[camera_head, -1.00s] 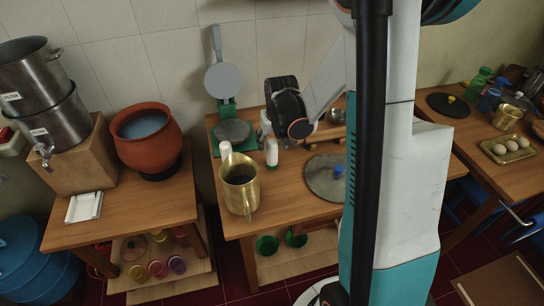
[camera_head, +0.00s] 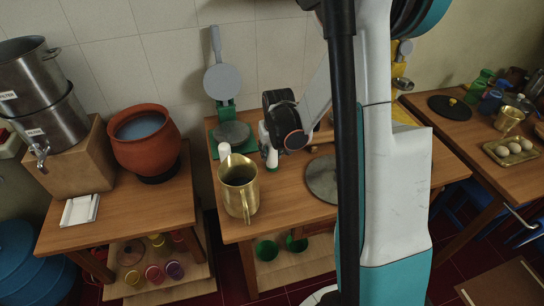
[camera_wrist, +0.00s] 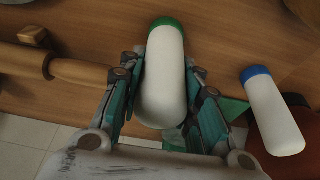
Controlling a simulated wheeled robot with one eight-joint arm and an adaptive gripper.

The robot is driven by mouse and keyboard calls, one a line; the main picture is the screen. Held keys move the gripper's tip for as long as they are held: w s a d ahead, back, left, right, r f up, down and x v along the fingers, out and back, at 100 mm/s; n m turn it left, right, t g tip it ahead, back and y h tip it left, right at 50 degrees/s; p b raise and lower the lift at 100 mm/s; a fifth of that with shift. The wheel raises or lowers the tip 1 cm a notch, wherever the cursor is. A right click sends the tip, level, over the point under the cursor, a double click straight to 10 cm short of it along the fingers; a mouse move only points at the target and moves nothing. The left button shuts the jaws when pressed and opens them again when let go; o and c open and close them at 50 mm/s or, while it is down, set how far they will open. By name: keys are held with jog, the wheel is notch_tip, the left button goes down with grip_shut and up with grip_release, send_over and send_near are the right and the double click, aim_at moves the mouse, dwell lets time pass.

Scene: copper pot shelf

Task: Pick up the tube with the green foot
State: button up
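The tube with the green foot (camera_wrist: 162,80) is white and stands on the wooden table. In the wrist view its green end is at the top and its white body lies between my two fingers. My gripper (camera_wrist: 166,62) is around it, one finger on each side and very close; I cannot clearly see contact. In the head view, the tube (camera_head: 271,158) shows just below my gripper (camera_head: 268,146), its upper part partly hidden. A second white tube with a blue foot (camera_wrist: 272,110) is right of my gripper in the wrist view.
A brass jug (camera_head: 239,190) stands close in front of the tubes. A grey press on a green base (camera_head: 232,134) is behind, and a round lid (camera_head: 322,180) lies to the right. A wooden rolling pin (camera_wrist: 75,70) is left in the wrist view.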

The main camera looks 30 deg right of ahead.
grip_shut()
notch_tip(320, 180, up, 20)
jog(key=p, duration=0.7)
jog(key=shift+r, duration=0.1)
